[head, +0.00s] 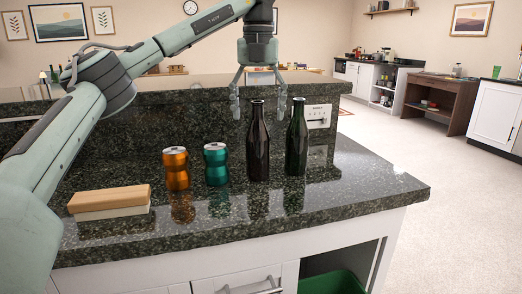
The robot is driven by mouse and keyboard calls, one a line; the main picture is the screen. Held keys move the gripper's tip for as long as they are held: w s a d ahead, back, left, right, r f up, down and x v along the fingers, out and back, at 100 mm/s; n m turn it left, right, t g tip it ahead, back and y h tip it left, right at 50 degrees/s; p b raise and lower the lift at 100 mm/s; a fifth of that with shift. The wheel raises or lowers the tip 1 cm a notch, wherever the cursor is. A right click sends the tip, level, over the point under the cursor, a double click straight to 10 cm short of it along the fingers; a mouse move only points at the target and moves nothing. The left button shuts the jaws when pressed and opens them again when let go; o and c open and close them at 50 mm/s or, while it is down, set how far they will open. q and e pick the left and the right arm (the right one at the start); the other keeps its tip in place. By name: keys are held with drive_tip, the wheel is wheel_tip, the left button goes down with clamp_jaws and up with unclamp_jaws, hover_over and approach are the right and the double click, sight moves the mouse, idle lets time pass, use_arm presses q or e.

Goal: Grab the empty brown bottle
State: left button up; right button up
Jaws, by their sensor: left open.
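The brown bottle (258,150) stands upright on the dark granite counter (330,205). A dark green bottle (296,145) stands upright close to its right. My left gripper (259,108) is above and around the brown bottle's neck in the picture, with its fingers spread wide and pointing down. One finger is left of the neck and the other is to its right, near the green bottle's top. I cannot tell whether the gripper touches either bottle. The bottle's contents cannot be made out. My right gripper is not in view.
A teal can (216,165) and an orange can (176,169) stand left of the bottles. A wooden-topped block (109,201) lies at the counter's left. A raised granite ledge (190,100) with an outlet (318,116) runs behind. A green bin (333,284) sits below the counter.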

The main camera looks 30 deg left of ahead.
sight(258, 135)
use_arm(q)
drive_tip(key=shift+s+f, duration=0.15)
drive_tip(key=shift+f, duration=0.3)
wheel_tip(258, 135, down, 4)
drive_tip(key=shift+s+f, duration=0.15)
drive_tip(key=shift+f, duration=0.1)
drive_tip(key=shift+d, duration=0.1)
drive_tip(key=c, duration=1.4)
